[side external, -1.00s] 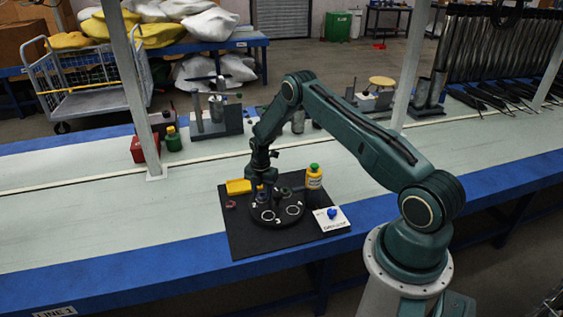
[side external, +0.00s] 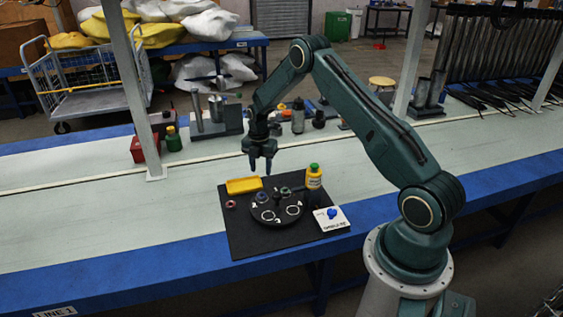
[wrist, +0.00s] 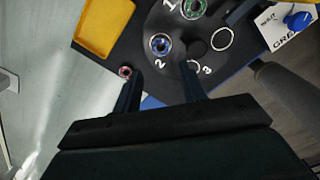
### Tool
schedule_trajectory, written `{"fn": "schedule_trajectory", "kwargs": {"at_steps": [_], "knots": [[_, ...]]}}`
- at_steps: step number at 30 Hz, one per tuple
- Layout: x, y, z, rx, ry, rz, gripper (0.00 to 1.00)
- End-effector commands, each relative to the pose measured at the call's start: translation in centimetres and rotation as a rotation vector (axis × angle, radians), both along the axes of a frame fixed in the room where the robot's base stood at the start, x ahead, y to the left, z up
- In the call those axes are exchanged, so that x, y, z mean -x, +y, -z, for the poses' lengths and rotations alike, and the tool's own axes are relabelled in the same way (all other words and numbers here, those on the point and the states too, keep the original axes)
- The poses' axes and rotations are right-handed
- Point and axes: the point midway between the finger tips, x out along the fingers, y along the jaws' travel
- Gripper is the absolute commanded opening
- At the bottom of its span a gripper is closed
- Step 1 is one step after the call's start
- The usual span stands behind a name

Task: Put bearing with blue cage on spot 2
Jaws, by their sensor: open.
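The bearing with the blue cage (wrist: 160,43) sits on the black round plate (wrist: 176,62), at the ring beside the number 2. It also shows in the side view (side external: 262,197). My gripper (side external: 261,172) hangs above the plate, clear of the bearing, with jaws apart and nothing between them. In the wrist view my two fingers (wrist: 160,90) stand apart, short of the bearing.
A green-caged bearing (wrist: 194,8) sits at spot 1. A red-toned bearing (wrist: 125,71) lies on the black mat, near the yellow tray (wrist: 105,27). A yellow bottle (side external: 314,177) and a white card with a blue knob (side external: 331,217) stand right of the plate.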

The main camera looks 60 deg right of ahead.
Motion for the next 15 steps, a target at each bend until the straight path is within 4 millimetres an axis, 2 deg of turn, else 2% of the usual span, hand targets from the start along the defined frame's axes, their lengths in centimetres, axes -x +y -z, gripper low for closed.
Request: {"fn": "schedule_trajectory", "kwargs": {"at_steps": [5,15], "knots": [[0.01,0.00,-0.94,0.000,0.000,0.000,0.42],[0.02,0.01,-1.05,0.000,0.000,0.000,0.42]]}}
